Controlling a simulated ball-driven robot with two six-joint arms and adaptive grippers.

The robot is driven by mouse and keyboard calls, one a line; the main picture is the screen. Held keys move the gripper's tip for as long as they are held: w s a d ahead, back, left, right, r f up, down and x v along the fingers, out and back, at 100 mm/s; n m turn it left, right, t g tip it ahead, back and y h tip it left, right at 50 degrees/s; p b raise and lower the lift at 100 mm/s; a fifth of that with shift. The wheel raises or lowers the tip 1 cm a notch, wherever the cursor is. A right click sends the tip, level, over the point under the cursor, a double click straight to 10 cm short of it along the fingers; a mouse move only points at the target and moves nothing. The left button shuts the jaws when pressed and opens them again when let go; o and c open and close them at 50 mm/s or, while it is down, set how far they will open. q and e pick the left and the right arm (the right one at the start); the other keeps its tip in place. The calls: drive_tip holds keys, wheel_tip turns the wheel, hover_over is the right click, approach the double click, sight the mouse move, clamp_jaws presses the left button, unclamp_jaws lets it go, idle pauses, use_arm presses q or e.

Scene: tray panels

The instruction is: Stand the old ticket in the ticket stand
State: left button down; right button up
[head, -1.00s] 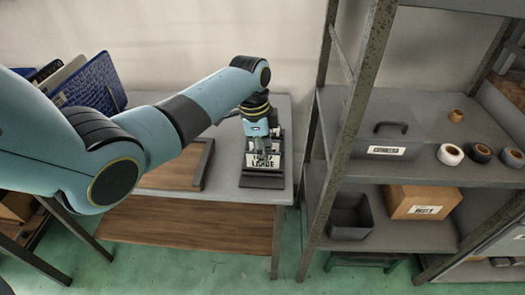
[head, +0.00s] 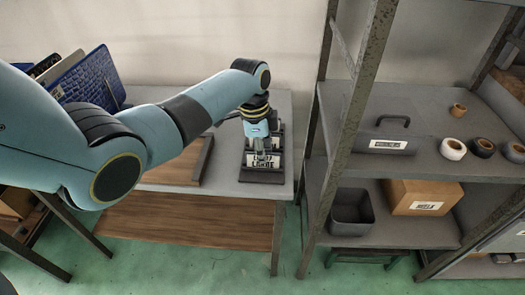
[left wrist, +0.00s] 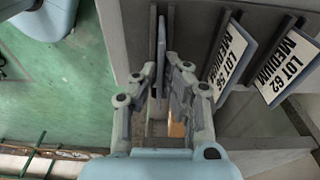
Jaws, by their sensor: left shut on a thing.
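A white ticket with dark lettering that seems to end in "LARGE" (head: 262,160) stands about upright at the front of the table. My left gripper (left wrist: 162,88) is shut on this ticket, which shows nearly edge-on in the left wrist view (left wrist: 161,45). The dark ticket stand (head: 262,176) lies right under it. The ticket's lower edge is between or just above the stand's bars; I cannot tell whether it touches the bottom. My left gripper also shows in the head view (head: 260,142), above the ticket. My right gripper is not in view.
Two more tickets reading "MEDIUM" lean behind the held one, a nearer one (left wrist: 228,62) and a farther one (left wrist: 288,66). A wooden-bottomed tray (head: 180,170) lies left of the stand. A metal rack post (head: 345,130) rises to the right.

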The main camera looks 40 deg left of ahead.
use_arm(q)
drive_tip(key=shift+f, duration=0.1)
drive_tip(key=c, duration=1.4)
unclamp_jaws()
wheel_tip(320, 180, up, 12)
drive_tip(key=a, duration=0.1)
drive_tip(key=shift+s+a, duration=0.15)
drive_tip(key=shift+s, duration=0.2)
drive_tip(key=shift+f, duration=0.1)
